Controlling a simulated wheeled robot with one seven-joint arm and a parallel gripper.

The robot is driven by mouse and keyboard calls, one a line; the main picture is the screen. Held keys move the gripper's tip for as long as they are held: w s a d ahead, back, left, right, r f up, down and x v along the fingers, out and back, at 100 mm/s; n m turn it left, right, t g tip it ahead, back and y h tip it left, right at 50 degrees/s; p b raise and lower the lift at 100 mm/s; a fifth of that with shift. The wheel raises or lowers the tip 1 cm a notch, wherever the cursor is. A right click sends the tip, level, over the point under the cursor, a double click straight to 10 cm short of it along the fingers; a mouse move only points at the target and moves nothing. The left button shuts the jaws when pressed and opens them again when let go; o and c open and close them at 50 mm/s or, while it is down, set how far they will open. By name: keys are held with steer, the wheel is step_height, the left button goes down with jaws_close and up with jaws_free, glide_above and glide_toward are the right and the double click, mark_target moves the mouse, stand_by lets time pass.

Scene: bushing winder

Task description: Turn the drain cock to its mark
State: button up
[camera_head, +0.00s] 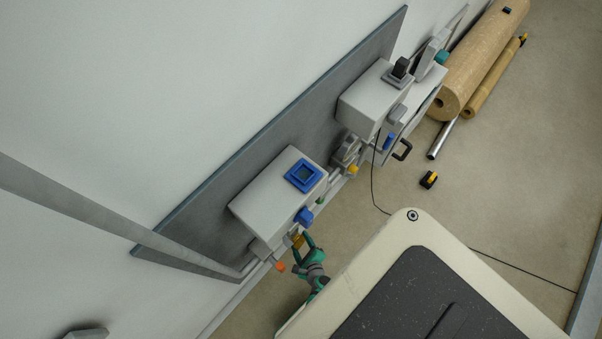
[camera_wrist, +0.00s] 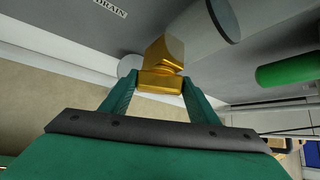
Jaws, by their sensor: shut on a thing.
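The drain cock is a gold-coloured, block-shaped handle (camera_wrist: 162,62) in the upper middle of the wrist view. A label reading "DRAIN" (camera_wrist: 110,8) is on the grey surface at its upper left. My gripper (camera_wrist: 158,88) has its two green fingers closed on either side of the near end of the handle. In the head view my gripper (camera_head: 302,240) reaches up to the underside of the front grey box, where a bit of the gold handle (camera_head: 297,239) shows between the fingers. I cannot make out the mark in either view.
The front grey box (camera_head: 265,205) carries a blue-framed display (camera_head: 304,175) and a blue knob (camera_head: 304,217). An orange knob (camera_head: 281,267) sits close to my gripper's left. A green cylinder (camera_wrist: 287,70) is right of the handle. Rolls (camera_head: 478,60) lie on the floor further back.

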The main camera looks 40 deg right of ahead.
steer(key=o, duration=1)
steer(key=shift+o, duration=0.2)
steer(key=shift+r, duration=0.1)
steer(key=v, duration=1)
steer(key=shift+s+a, duration=0.2)
steer(key=shift+s, duration=0.15)
steer(key=shift+r, duration=0.1)
